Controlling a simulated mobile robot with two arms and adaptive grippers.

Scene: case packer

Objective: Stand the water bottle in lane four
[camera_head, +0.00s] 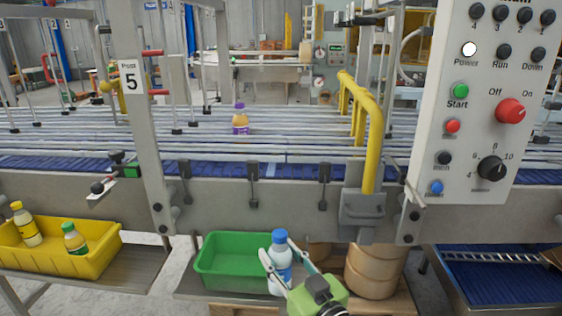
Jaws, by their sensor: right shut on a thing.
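The water bottle (284,268), pale blue with a blue cap, is upright at the right end of the green bin (217,286). My right gripper (279,262) has its fingers around the bottle's sides and is shut on it. The bottle's lower part is partly hidden by the gripper, so I cannot tell whether it touches the bin. The lanes (330,122) run between metal rails above a blue belt (60,165). My left gripper is out of view.
A yellow bin (95,262) at left holds two bottles. The "Post 5" upright (140,120), yellow pipe (370,120) and control panel (480,110) stand in front of the lanes. A wooden barrel (375,270) is right of the green bin.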

